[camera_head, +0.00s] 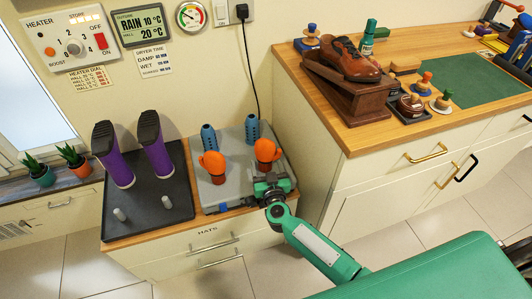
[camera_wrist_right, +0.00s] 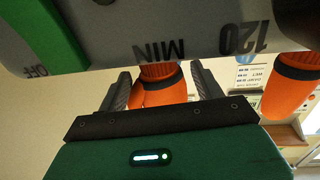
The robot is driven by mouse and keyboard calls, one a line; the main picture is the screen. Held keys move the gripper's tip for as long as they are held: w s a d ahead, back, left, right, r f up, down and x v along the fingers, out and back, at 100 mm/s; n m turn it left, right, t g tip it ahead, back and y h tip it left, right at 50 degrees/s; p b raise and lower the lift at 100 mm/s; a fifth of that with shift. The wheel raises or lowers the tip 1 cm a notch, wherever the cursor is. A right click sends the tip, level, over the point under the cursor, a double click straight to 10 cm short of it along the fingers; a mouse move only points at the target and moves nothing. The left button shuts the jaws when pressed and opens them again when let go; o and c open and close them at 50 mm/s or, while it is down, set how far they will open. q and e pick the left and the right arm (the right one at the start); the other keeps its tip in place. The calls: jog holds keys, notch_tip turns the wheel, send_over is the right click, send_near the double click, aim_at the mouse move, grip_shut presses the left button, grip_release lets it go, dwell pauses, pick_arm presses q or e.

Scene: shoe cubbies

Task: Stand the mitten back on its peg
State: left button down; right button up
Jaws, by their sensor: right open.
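Two orange mittens stand upright, cuffs down, at the front of the grey dryer (camera_head: 232,186): the left mitten (camera_head: 212,167) and the right mitten (camera_head: 266,152). Any pegs under them are hidden. Two bare blue pegs (camera_head: 208,137) (camera_head: 252,130) rise behind them. My right gripper (camera_head: 271,184) is just in front of and below the right mitten. In the right wrist view, the open fingers (camera_wrist_right: 161,90) flank one mitten (camera_wrist_right: 165,92), with its dark cuff band near the dryer; whether they touch it I cannot tell. The other mitten (camera_wrist_right: 290,90) is to the right. My left gripper is out of view.
Purple boots (camera_head: 115,165) and two short grey pegs (camera_head: 166,202) stand on a black tray (camera_head: 150,218) left of the dryer. A black cord (camera_head: 251,70) hangs behind. A wooden counter (camera_head: 345,135) with a brown shoe (camera_head: 350,60) is at right.

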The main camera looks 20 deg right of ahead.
aim_at(266, 164)
jog(key=shift+w+d+b, duration=0.2)
jog(key=shift+w+b, duration=0.1)
jog(key=shift+w, duration=1.2)
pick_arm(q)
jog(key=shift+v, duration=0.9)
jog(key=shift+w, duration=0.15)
pick_arm(e)
jog(key=c, duration=1.1)
jog(key=shift+c, duration=0.2)
